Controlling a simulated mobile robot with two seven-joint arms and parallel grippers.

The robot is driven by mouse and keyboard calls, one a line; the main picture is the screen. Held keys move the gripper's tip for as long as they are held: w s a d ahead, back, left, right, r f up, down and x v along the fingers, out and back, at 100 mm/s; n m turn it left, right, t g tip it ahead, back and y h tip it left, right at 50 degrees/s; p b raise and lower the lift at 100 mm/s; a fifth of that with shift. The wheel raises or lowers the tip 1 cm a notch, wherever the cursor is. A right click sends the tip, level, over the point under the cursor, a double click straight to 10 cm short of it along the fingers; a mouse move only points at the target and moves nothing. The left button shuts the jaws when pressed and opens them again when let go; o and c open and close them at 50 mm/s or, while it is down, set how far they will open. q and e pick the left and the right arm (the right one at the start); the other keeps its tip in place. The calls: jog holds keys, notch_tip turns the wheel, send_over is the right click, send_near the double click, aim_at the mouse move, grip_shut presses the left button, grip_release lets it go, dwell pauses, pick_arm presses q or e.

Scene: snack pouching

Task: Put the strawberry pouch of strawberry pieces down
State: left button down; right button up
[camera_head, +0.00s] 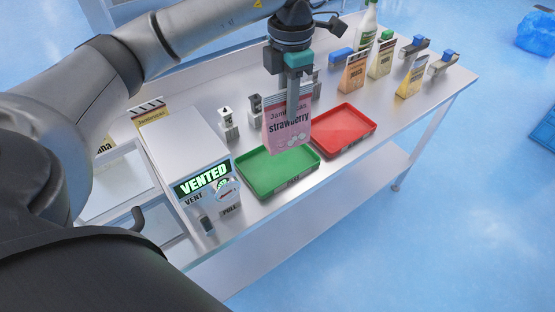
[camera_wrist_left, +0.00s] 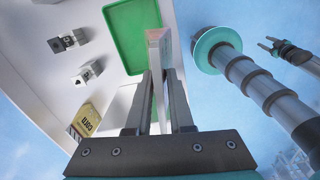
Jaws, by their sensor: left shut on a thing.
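The pink strawberry pouch (camera_head: 288,137) hangs upright from my left gripper (camera_head: 293,108), its printed front facing the head camera. In the left wrist view the pouch (camera_wrist_left: 158,58) shows as a thin pale slab, seen edge-on between the two fingers of my left gripper (camera_wrist_left: 158,85). The gripper is shut on it. In the head view the pouch covers the gap between the green tray and the red tray. I cannot tell how high its base is above the table. My right gripper (camera_wrist_left: 268,45) shows at the right of the left wrist view, its two fingers apart and empty.
A green tray (camera_head: 262,189) and a red tray (camera_head: 368,119) lie on the white table (camera_head: 290,208). Several pouches (camera_head: 381,62), small fixtures and a bottle (camera_head: 369,22) stand at the back right.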

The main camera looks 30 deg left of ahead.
pick_arm(q)
jog(key=w+a+r+n+p, duration=0.3)
jog(key=r+n, duration=0.4)
jog(key=n, duration=0.6)
notch_tip(320, 180, down, 22)
jog(key=a+n+b, duration=0.1)
jog(key=n+b, duration=0.5)
jog(key=shift+w+a+n, duration=0.3)
jog(key=shift+n, duration=0.1)
jog(key=shift+f, duration=0.1)
jog(key=c, duration=0.8)
grip_release()
notch_tip(320, 180, up, 12)
